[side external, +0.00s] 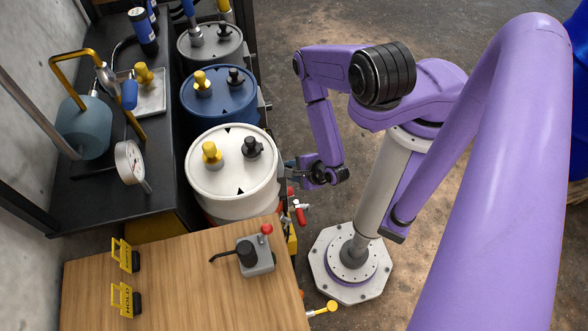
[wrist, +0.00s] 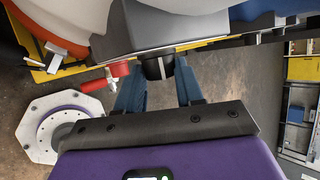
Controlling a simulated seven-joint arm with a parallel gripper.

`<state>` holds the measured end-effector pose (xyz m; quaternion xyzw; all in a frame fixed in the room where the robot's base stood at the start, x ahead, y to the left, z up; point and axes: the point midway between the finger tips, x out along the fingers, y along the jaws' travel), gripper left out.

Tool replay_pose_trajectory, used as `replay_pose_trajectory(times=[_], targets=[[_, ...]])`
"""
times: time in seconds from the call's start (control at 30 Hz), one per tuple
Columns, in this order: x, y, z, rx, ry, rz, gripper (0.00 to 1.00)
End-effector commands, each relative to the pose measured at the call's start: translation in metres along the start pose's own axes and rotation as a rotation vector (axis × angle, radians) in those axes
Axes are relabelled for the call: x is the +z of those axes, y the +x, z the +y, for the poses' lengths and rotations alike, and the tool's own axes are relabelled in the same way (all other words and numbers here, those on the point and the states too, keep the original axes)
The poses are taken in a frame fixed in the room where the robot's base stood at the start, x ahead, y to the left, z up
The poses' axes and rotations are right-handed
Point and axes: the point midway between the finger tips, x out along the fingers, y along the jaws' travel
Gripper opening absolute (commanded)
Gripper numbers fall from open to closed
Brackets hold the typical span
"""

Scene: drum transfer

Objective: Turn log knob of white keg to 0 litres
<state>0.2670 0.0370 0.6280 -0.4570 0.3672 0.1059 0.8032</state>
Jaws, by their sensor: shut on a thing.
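The white keg (side external: 235,190) stands nearest the wooden table, with a yellow and a black fitting on its lid. My gripper (side external: 289,168) is low at the keg's right side. In the wrist view, my gripper's two blue-grey fingers (wrist: 158,78) are on either side of a small black knob (wrist: 157,68) with a pale mark, and are shut on it. The knob sits on a grey housing (wrist: 150,28). The knob is too small or hidden to make out in the side view, and I cannot read any scale.
A blue keg (side external: 215,112) and a grey keg (side external: 207,52) stand behind the white one. A red-handled valve (side external: 299,213) is just below my gripper; a red handle also shows in the wrist view (wrist: 108,78). The wooden table (side external: 180,285) holds a grey box with a lever (side external: 258,262).

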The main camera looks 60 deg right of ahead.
Motion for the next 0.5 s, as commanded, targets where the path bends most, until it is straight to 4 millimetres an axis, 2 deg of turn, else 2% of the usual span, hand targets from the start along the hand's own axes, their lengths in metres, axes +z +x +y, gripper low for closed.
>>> replay_pose_trajectory(times=[0.03,0.07,0.1,0.13,0.5], targets=[[0.0023,0.0003,0.0002,0.001,-0.001,-0.011,0.06],[0.0022,0.0003,0.0002,0.001,-0.001,-0.011,0.46],[0.0021,0.0003,0.0001,0.001,-0.001,-0.010,0.59],[0.0019,0.0003,0.0001,0.001,-0.001,-0.009,0.62],[0.0002,-0.0016,0.0000,0.001,0.001,-0.002,0.62]])
